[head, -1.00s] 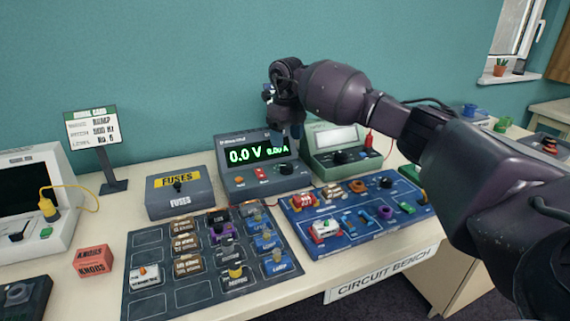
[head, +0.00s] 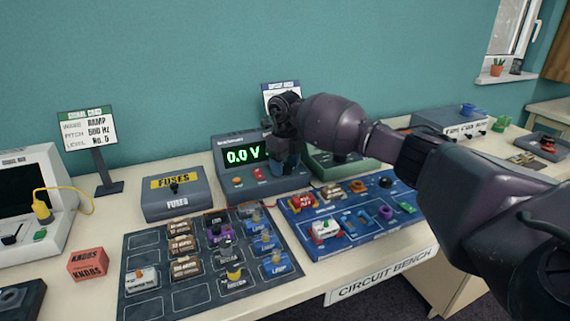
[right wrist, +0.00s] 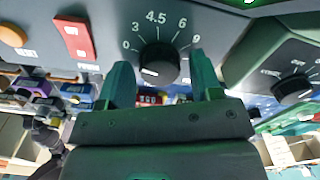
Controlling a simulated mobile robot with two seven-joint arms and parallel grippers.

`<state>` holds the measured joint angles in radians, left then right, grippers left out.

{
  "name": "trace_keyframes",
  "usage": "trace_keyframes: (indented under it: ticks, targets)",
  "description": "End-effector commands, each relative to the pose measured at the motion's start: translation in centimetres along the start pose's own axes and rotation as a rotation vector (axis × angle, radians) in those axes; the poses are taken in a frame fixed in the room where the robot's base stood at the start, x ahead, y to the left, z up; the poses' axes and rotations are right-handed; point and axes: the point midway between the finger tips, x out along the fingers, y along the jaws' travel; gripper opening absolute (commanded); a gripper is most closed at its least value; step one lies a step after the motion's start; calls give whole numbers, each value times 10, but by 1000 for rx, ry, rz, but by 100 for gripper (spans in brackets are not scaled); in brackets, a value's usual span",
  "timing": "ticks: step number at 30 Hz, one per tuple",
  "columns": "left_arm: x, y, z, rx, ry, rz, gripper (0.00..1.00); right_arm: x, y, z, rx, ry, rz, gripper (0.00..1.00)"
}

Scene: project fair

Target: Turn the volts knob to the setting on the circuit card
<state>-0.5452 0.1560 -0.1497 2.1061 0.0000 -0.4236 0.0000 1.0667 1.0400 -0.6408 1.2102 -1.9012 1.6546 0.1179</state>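The grey power supply (head: 228,160) stands at the back of the bench, its green display reading 0.0 V. My right gripper (head: 286,168) is in front of its right side and hides the volts knob in the head view. In the right wrist view the black volts knob (right wrist: 160,62) sits below a scale marked 0, 3, 4.5, 6, 9. A white mark shows at its lower left. My right gripper (right wrist: 162,70) is open, one finger on each side of the knob, with visible gaps. A card (head: 280,88) behind my wrist, probably the circuit card, is mostly hidden. My left gripper is out of view.
A green meter (head: 340,165) with its own black knob (right wrist: 293,90) stands close on the right. The fuses box (head: 178,203) is on the left. A component mat (head: 150,305) and blue circuit board (head: 345,238) lie in front. A signal card (head: 88,131) stands far left.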

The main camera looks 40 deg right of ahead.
Motion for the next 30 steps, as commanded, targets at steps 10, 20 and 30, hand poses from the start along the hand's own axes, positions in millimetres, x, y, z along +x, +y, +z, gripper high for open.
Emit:
trace_keyframes:
  ticks: [10,20,30]
  targets:
    - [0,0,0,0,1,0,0,0,0,0,1,0,0,16]
    - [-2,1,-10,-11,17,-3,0,-3,0,0,84,-2,-1,16]
    - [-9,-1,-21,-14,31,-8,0,-6,0,0,355,-4,0,16]
